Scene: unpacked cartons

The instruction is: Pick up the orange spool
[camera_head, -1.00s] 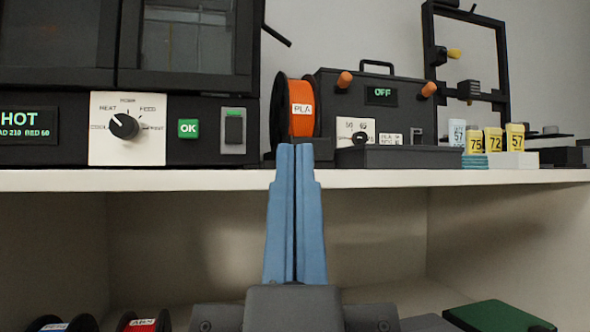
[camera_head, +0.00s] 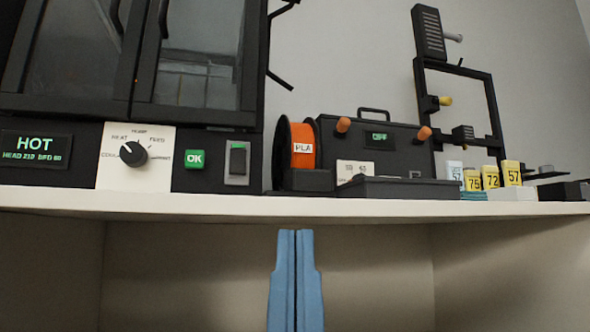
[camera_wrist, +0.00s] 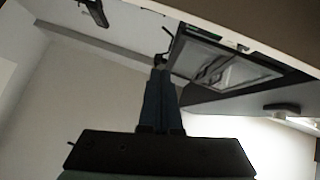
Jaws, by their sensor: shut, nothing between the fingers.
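The orange spool (camera_head: 302,146), with black flanges and a white "PLA" label, stands upright on the shelf in the head view. It sits in a low dark holder between the printer and a black box. My gripper (camera_head: 296,232) has two blue fingers pressed together and empty. In the head view the fingertips are below the spool, lower than the shelf's front edge. In the wrist view my gripper (camera_wrist: 160,66) points up past the shelf edge. I cannot make out the spool there.
The white shelf (camera_head: 230,205) has a front edge above my fingers. The black printer (camera_head: 190,90) stands left of the spool. A black dryer box (camera_head: 400,148) with orange knobs stands right of it. Small yellow numbered items (camera_head: 491,177) are farther right. The space under the shelf looks open.

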